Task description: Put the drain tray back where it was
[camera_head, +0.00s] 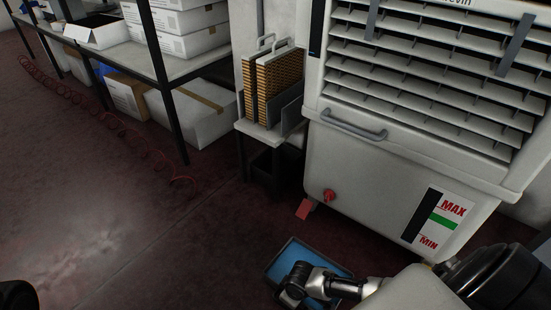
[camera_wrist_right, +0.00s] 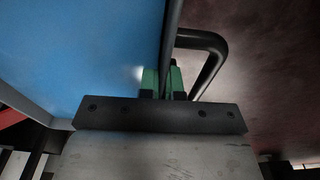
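The drain tray (camera_head: 277,266) is a shallow blue tray with a dark rim, low by the floor in front of the cooler at the bottom of the head view. My right arm covers part of it. In the right wrist view the tray's blue inside (camera_wrist_right: 80,50) fills the upper left, with a dark rim and a bent black handle (camera_wrist_right: 214,50) beside it. My right gripper (camera_wrist_right: 164,82) has its green-padded fingers close together, with a dark bar of the tray's edge between them. Whether the tray touches the floor is unclear. My left gripper is not in view.
The white cooler (camera_head: 385,165) has a red drain valve (camera_head: 329,195) low on its front and a MAX/MIN gauge. A small red piece (camera_head: 304,209) lies on the floor below. A stand with filter panels (camera_head: 272,85) is beside it. The floor (camera_head: 110,220) at left is mostly clear.

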